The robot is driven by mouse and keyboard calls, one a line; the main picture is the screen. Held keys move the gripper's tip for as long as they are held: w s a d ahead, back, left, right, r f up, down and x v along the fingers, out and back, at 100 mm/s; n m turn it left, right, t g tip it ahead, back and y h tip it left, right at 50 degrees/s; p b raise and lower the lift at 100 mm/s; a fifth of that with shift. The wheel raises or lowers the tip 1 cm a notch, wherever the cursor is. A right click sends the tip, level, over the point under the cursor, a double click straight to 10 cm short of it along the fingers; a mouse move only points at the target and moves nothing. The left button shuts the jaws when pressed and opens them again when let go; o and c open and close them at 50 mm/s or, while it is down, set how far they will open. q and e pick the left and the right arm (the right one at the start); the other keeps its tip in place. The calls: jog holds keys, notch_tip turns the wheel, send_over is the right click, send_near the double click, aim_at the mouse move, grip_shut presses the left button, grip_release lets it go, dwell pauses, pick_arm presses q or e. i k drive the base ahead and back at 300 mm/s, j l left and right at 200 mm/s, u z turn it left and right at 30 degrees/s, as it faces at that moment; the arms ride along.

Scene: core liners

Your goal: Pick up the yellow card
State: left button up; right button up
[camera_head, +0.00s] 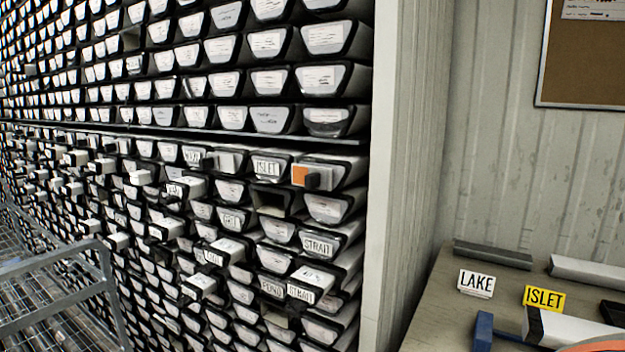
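The yellow card (543,298) reads ISLET in black letters. It stands tilted on the table (438,312) at the lower right, just behind a white liner with a dark end (570,327). A white card reading LAKE (476,284) stands to its left, apart from it. Neither of my grippers can be made out in this view, and nothing is seen touching the yellow card.
A tall rack of labelled liners (270,82) fills the left and middle. A pale post (405,150) separates it from the table. A dark bar (492,254), a grey bar (590,272) and a blue piece (484,328) lie on the table. A metal cart (60,265) stands lower left.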

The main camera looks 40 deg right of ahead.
aim_at(542, 298)
jog(key=z, duration=2.45)
jog(key=i+l+z, duration=0.1)
jog(key=i+l, duration=0.25)
